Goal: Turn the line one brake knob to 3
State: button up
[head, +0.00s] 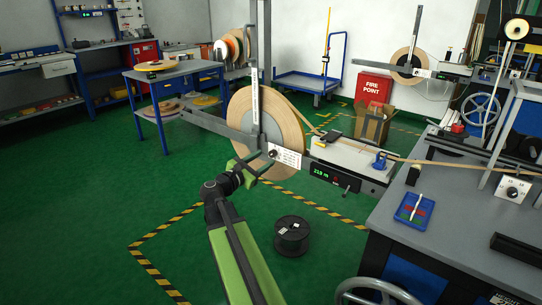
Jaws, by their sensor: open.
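The near tape payoff carries a large tan tape reel (285,118) on a grey frame. A white scale plate (290,158) sits at its hub, with a small dark knob (273,153) at the plate's left end. The plate's numbers are too small to read, so I cannot tell the knob's setting.
A display box (335,178) and grey ledge lie right of the plate. A bench with a blue tray (415,208) and another dial panel (513,189) stands at the right. A black spool (292,235) is on the floor. The green floor at left is clear.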

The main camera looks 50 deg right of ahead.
aim_at(271, 155)
jog(key=d, duration=0.4)
jog(key=shift+w+d, duration=0.1)
jog(key=shift+w, duration=0.1)
